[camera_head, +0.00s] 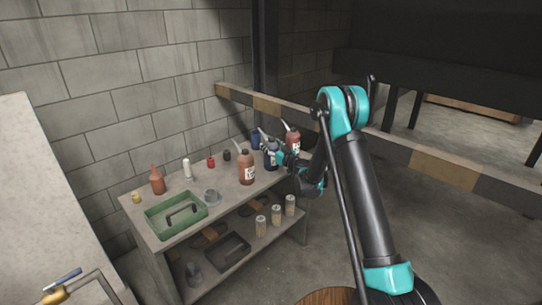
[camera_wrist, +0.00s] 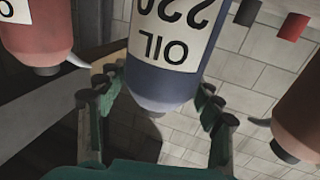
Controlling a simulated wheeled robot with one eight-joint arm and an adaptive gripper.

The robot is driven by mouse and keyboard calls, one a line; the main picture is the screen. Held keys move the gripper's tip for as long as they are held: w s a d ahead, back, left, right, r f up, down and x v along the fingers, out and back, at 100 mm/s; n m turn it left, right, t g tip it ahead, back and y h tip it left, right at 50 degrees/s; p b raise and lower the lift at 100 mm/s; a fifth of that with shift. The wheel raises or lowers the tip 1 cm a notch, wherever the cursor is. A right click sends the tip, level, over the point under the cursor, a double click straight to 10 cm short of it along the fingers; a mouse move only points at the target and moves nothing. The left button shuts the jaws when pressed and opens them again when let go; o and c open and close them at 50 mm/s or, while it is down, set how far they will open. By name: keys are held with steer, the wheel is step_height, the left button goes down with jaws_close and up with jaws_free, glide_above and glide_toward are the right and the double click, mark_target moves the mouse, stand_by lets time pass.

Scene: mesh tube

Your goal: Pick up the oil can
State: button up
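A dark blue oil can (camera_wrist: 165,85) with a white label reading "OIL 220" fills the middle of the wrist view, upside down there. In the head view the blue can (camera_head: 271,158) stands on the workbench near its right end. My gripper (camera_wrist: 155,105) has its teal fingers spread on either side of the blue can. A gap shows at the left finger; I cannot tell whether the right finger touches. In the head view my gripper (camera_head: 283,157) is at the can and partly hides it.
Red-brown spouted cans flank it: one at the left (camera_head: 246,168), one at the right (camera_head: 293,140). A striped barrier (camera_head: 330,128) runs behind.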

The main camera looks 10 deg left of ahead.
steer(key=c, duration=0.8)
steer(key=shift+r, duration=0.1)
